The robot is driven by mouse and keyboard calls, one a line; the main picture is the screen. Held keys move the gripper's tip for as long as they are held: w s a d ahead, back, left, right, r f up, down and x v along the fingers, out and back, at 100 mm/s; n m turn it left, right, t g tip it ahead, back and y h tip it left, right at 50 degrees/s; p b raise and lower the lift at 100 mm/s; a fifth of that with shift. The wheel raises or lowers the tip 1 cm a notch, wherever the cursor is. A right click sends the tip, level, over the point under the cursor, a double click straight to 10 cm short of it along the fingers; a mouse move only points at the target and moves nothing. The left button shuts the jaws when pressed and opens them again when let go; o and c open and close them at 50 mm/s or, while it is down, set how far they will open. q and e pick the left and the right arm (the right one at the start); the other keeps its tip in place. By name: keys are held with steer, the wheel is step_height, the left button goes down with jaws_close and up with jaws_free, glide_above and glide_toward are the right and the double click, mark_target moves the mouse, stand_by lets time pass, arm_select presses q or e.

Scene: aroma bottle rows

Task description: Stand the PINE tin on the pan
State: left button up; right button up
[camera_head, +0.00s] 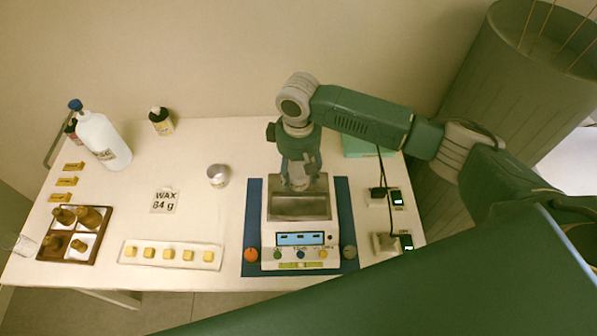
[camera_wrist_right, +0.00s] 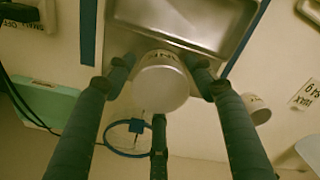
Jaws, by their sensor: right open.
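A pale round tin (camera_wrist_right: 160,84) stands between the open fingers of my right gripper (camera_wrist_right: 161,78) in the right wrist view. Its lettering is small and partly cut off, so I cannot read it surely. In the head view my right gripper (camera_head: 299,180) points down at the back edge of the scale's steel pan (camera_head: 300,207) and mostly hides this tin. The pan (camera_wrist_right: 190,18) also shows beside the tin in the right wrist view. I cannot tell whether the tin rests on the pan. My left gripper is not in view.
The scale (camera_head: 300,255) stands on a blue mat (camera_head: 251,225). Another tin (camera_head: 218,176) and a "WAX 84 g" card (camera_head: 164,200) lie left. A tray of wax cubes (camera_head: 170,265), a bottle crate (camera_head: 50,258) and a white bottle (camera_head: 103,140) stand farther left. Sockets (camera_head: 397,200) are right.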

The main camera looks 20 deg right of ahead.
mark_target(298, 170)
step_height(298, 170, up, 12)
steer(key=b, duration=0.2)
steer(key=shift+r, duration=0.15)
stand_by(0.5)
